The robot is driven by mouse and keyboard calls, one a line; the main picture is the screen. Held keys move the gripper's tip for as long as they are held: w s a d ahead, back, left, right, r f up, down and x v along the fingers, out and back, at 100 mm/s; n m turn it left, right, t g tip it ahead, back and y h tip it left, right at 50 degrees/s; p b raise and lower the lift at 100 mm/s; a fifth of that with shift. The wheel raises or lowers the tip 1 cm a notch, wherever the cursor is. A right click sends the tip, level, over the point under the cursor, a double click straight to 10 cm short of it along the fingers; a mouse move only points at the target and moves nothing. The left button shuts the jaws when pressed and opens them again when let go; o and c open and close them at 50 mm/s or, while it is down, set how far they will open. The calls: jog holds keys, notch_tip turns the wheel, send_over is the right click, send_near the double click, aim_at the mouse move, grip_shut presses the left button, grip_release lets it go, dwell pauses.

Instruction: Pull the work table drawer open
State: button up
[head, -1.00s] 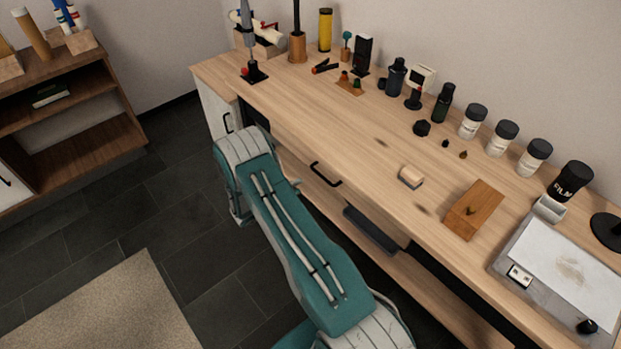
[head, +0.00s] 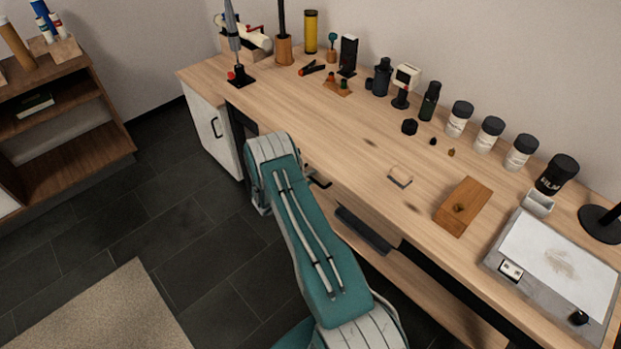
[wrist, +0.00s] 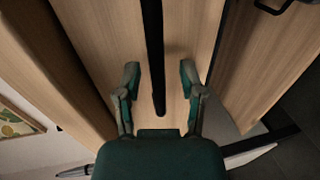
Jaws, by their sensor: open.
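The work table (head: 300,115) has a light wooden top and runs along the wall. Its drawer's black handle (head: 320,183) shows just right of my arm in the head view, partly covered by it. The drawer front is mostly hidden there; I cannot tell whether it stands out. My gripper (wrist: 160,75) is open in the wrist view, its two fingers apart. A long black bar (wrist: 155,60) runs between the fingers in front of pale wood. I cannot tell whether this bar is the drawer handle or whether the fingers touch it.
A white cabinet door with a black handle (head: 216,127) is at the table's left end. A dark tray (head: 364,231) sits below the top. Jars, a wooden block (head: 463,207) and tools stand on the table. Dark floor is clear at left, beside a beige rug (head: 105,312).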

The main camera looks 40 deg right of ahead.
grip_shut()
jog(key=shift+a, duration=0.2)
jog(key=f+v, duration=0.2)
jog(key=v, duration=1.2)
jog(key=a+f+v, duration=0.1)
jog(key=f+v, duration=0.2)
jog(key=v, duration=1.1)
jog(key=shift+f, duration=0.55)
jog(key=shift+a, duration=0.1)
grip_release()
jog(key=shift+r, duration=0.1)
